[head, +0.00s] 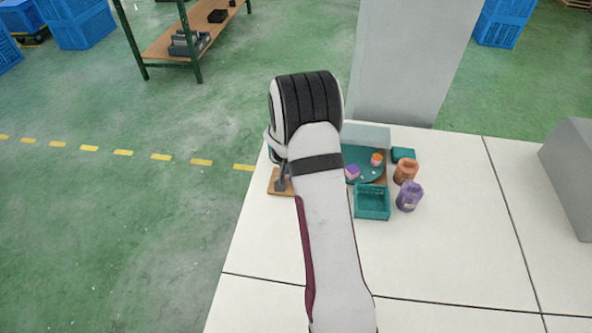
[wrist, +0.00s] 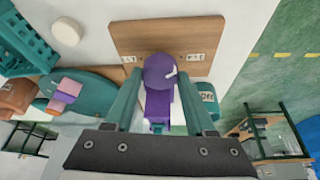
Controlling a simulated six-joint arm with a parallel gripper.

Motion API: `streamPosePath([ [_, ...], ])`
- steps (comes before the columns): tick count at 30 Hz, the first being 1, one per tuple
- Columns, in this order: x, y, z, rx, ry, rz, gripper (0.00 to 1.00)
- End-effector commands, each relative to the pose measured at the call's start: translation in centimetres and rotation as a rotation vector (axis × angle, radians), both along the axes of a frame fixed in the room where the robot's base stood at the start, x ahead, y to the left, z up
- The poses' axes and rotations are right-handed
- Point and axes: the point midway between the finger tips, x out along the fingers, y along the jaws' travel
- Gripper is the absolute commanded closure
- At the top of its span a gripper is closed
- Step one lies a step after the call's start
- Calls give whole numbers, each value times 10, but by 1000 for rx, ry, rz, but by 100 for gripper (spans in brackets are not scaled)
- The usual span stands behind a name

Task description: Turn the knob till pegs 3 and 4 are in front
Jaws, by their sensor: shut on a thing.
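The purple knob (wrist: 158,72) stands on a wooden board (wrist: 190,33) in the wrist view. Its top has a white mark toward the right. Two small white labels with print too small to read flank it. My gripper (wrist: 159,92) has its teal fingers on either side of the knob and is shut on it. A teal turntable (wrist: 100,75) is at the left; it also shows in the head view (head: 368,177), partly behind my arm. It carries a purple-pink block (head: 352,172) and an orange-topped block (head: 376,159). I cannot read any peg numbers.
A teal crate (head: 372,204) stands in front of the turntable. An orange jar (head: 406,171) and a purple jar (head: 409,197) stand to its right. A grey translucent panel (head: 372,136) stands behind. The white table (head: 450,250) is clear at the front right.

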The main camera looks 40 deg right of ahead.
Motion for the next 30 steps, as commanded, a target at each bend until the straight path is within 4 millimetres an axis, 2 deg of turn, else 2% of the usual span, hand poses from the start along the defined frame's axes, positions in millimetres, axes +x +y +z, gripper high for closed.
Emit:
streamPosePath([
  [15,2,2,-2,3,0,-440,100],
  [30,3,3,-2,4,2,-629,100],
])
